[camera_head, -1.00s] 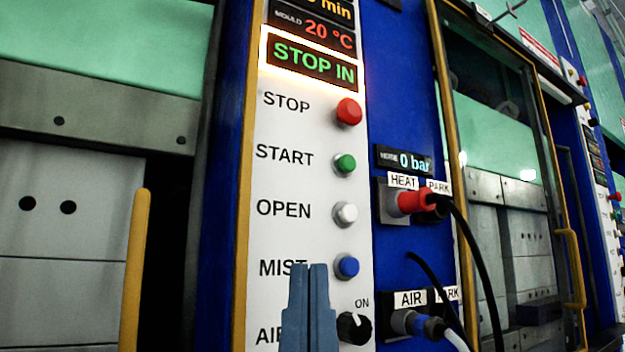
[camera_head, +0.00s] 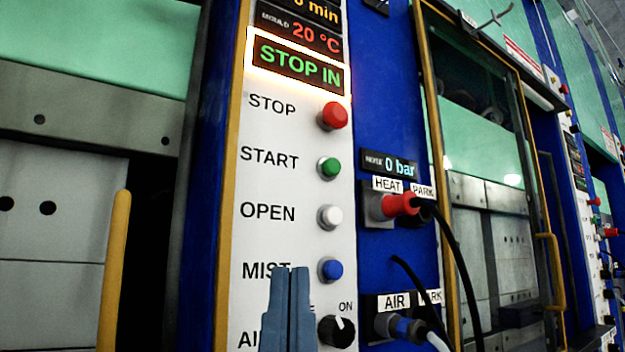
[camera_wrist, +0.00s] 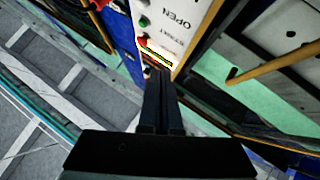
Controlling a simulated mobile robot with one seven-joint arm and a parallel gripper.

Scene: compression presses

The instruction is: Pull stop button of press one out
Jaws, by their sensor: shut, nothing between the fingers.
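The red STOP button (camera_head: 333,116) sits on the white control panel (camera_head: 262,190) of the near press, under a lit display (camera_head: 298,68) that reads STOP IN in green. My gripper (camera_head: 289,270) is shut and empty, pointing up in front of the lower panel. In the head view it covers part of the MIST label and the text below, well below the red button. In the wrist view my gripper (camera_wrist: 162,72) points at the panel, with a red button (camera_wrist: 143,41) and the lit display (camera_wrist: 157,58) just past the fingertips.
Below STOP are a green START button (camera_head: 329,168), a white OPEN button (camera_head: 330,216), a blue MIST button (camera_head: 331,270) and a black knob (camera_head: 336,331). Red HEAT (camera_head: 398,204) and blue AIR (camera_head: 400,327) plugs with cables stand right. A yellow handle (camera_head: 114,270) is left.

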